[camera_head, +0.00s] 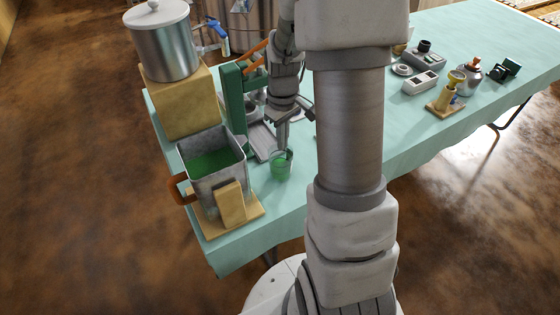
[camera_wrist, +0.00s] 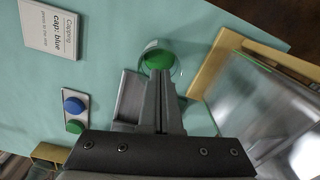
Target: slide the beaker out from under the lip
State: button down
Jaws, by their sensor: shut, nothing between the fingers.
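A small clear glass beaker (camera_head: 281,167) with green liquid stands upright on the table, just in front of a grey slatted tray (camera_head: 262,140). It also shows in the wrist view (camera_wrist: 157,59), seen from above, with no lip visible over it. My gripper (camera_head: 283,146) points down at the beaker, its fingers shut and empty. In the wrist view the fingertips (camera_wrist: 160,74) overlap the beaker's near side. I cannot tell whether they are inside its rim, touching it or just behind it.
A metal vessel (camera_head: 215,180) of green liquid stands close left on a wooden board (camera_head: 234,224). A green stand (camera_head: 234,100) rises behind. The wrist view shows a sign (camera_wrist: 50,28) and a panel with blue and green discs (camera_wrist: 75,110). Table front is clear.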

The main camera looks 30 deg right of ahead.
aim_at(286, 168)
jog(key=shift+m, duration=0.3)
notch_tip(286, 168, down, 10)
jog(key=shift+b, duration=1)
jog(key=shift+s, duration=0.1)
jog(key=shift+s+d, duration=0.15)
jog(key=shift+s, duration=0.75)
jog(key=shift+r, duration=0.1)
